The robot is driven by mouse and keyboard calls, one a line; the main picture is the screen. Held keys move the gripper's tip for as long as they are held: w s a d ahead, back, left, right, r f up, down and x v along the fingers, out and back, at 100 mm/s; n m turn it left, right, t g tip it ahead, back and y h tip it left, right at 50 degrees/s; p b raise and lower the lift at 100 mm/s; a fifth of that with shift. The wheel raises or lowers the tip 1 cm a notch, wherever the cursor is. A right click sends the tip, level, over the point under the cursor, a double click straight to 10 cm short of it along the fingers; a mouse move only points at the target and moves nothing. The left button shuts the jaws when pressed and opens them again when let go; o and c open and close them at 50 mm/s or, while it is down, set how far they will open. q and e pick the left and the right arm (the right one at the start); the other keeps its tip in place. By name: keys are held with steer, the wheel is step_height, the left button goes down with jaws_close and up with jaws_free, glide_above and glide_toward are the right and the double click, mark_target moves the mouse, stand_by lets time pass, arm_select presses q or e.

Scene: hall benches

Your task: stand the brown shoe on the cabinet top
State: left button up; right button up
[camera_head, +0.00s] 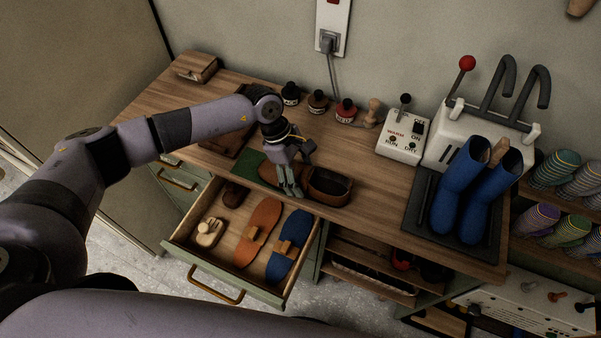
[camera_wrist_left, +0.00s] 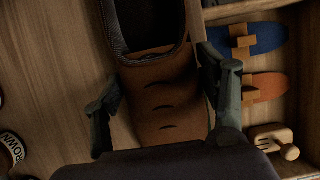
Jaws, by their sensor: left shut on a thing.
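The brown shoe (camera_head: 331,187) is at the front part of the cabinet top (camera_head: 365,168), with its dark opening facing up and to the right of my left gripper (camera_head: 291,184). My left gripper is shut on the shoe's toe part, one finger on each side. In the left wrist view the shoe (camera_wrist_left: 165,95) lies between the two fingers (camera_wrist_left: 165,100), its ribbed brown front near the palm and its opening at the top. The shoe looks upright. I cannot tell whether its sole touches the top. My right gripper is not in view.
An open drawer (camera_head: 203,273) below holds orange (camera_head: 259,230) and blue (camera_head: 289,246) shoe-shaped pieces and brushes. A green mat (camera_head: 247,166) lies under the gripper. Several small jars (camera_head: 317,102) and a switch box (camera_head: 401,137) stand behind. Blue boots (camera_head: 459,185) stand right.

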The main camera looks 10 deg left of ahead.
arm_select(q)
steer(key=o, duration=1.5)
steer(key=shift+f, duration=0.1)
steer(key=shift+r+p, duration=0.25)
steer(key=shift+p, duration=0.05)
steer(key=shift+w+a+r+b, duration=0.15)
steer(key=shift+r+b, duration=0.05)
steer(key=shift+b, duration=0.15)
steer(key=b+v, duration=0.4)
steer(key=v, duration=0.6)
steer(key=shift+a+r, duration=0.15)
steer(key=shift+r, duration=0.1)
steer(key=shift+a+r, duration=0.1)
steer(key=shift+r, duration=0.3)
